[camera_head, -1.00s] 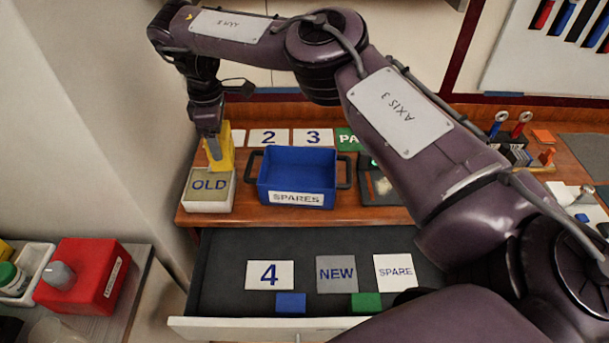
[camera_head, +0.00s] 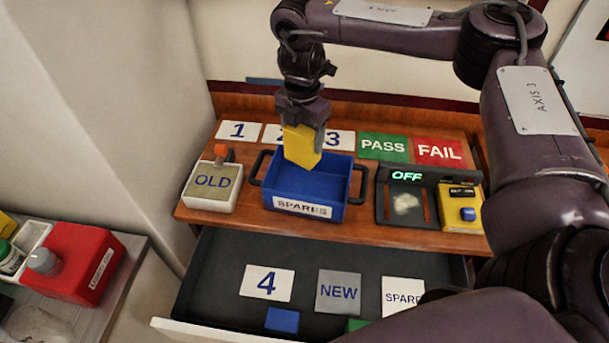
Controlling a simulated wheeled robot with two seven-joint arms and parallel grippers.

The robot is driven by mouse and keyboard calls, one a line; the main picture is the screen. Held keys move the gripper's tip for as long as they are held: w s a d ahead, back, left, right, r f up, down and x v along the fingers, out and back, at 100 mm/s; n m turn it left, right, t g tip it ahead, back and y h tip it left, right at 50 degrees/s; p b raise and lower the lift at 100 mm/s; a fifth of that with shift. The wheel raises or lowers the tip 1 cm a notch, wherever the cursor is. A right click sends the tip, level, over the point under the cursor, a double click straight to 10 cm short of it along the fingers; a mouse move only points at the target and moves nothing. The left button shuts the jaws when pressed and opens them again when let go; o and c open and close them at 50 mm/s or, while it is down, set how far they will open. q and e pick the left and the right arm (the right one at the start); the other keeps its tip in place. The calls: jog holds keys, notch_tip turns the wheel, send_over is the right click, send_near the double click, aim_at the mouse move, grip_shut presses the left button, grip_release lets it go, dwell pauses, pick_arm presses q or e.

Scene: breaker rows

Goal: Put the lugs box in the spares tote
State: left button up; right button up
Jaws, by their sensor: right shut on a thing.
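The blue spares tote (camera_head: 355,210) stands on the wooden bench, with a white SPARES label on its front and dark handles at its sides. My right gripper (camera_head: 302,122) points down over the tote and is shut on a yellow box (camera_head: 301,147). The box is slightly tilted at the tote's back part; its lower end overlaps the tote's opening. I cannot tell whether it touches the tote. No lettering shows on the box, so I cannot confirm that it is the lugs box. My left gripper is not in view.
A black tester with an OFF display (camera_head: 404,218) and a yellow unit (camera_head: 461,214) stand right. In front is an open drawer (camera_head: 222,262) with cards and a blue block (camera_head: 282,320). A red box (camera_head: 72,265) sits lower left.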

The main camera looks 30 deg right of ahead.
aim_at(304, 159)
jog(key=f+b, duration=0.1)
jog(key=f, duration=0.7)
jog(key=shift+d, duration=0.2)
notch_tip(304, 159, down, 5)
jog(key=shift+r+p, duration=0.15)
jog(key=shift+p, duration=0.2)
jog(key=shift+w, duration=0.1)
jog(key=shift+a+f, duration=0.1)
jog(key=shift+f, duration=0.1)
jog(key=o, duration=1.1)
jog(key=shift+o, duration=0.2)
